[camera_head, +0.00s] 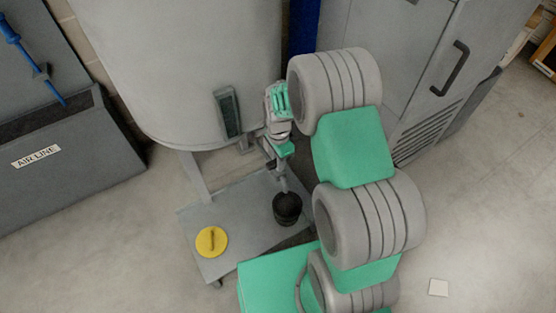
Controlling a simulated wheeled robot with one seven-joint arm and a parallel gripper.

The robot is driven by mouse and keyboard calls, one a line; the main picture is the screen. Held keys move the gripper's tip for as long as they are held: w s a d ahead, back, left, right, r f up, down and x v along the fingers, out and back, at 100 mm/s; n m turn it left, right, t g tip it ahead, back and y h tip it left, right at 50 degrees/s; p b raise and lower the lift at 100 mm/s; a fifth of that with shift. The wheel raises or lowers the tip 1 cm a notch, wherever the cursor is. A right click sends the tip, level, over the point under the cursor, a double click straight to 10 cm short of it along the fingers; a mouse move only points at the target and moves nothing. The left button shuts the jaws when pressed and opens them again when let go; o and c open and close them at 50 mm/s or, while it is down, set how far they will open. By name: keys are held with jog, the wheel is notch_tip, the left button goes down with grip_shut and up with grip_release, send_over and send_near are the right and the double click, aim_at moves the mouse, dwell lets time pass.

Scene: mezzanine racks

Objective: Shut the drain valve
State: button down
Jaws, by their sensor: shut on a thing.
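The drain valve is at the short grey pipe (283,182) below the large grey tank (200,60). The pipe points down at a black round container (287,208) on the low grey platform. My gripper (272,153), with teal and grey parts, is at the top of this pipe, under the tank's lower edge. It is shut on the valve's handle, which is mostly hidden by the fingers. The handle's angle cannot be made out.
A yellow disc with a raised grip (211,241) lies on the platform (240,215). A grey cabinet (415,60) stands to the right. A panel labelled AIR LINE (60,150) is at the left. The floor at lower right is clear except a small pale square (438,288).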

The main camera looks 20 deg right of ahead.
jog(key=c, duration=1.2)
grip_release()
jog(key=shift+c, duration=0.2)
notch_tip(320, 180, up, 8)
jog(key=shift+f+p, duration=0.1)
jog(key=shift+p, duration=0.75)
jog(key=s+r+n+t+p, duration=0.1)
jog(key=s+r+n+p, duration=0.4)
jog(key=r, duration=0.7)
jog(key=s+r+n+t+p, duration=0.1)
jog(key=s+r+n+p, duration=0.4)
jog(key=r, duration=0.7)
jog(key=s+r+n+t+p, duration=0.1)
jog(key=s+r+n+p, duration=0.4)
jog(key=r+p, duration=0.3)
jog(key=v, duration=0.4)
jog(key=shift+w+a+r+p, duration=0.25)
jog(key=shift+w+a+p, duration=0.05)
jog(key=shift+a+p, duration=0.1)
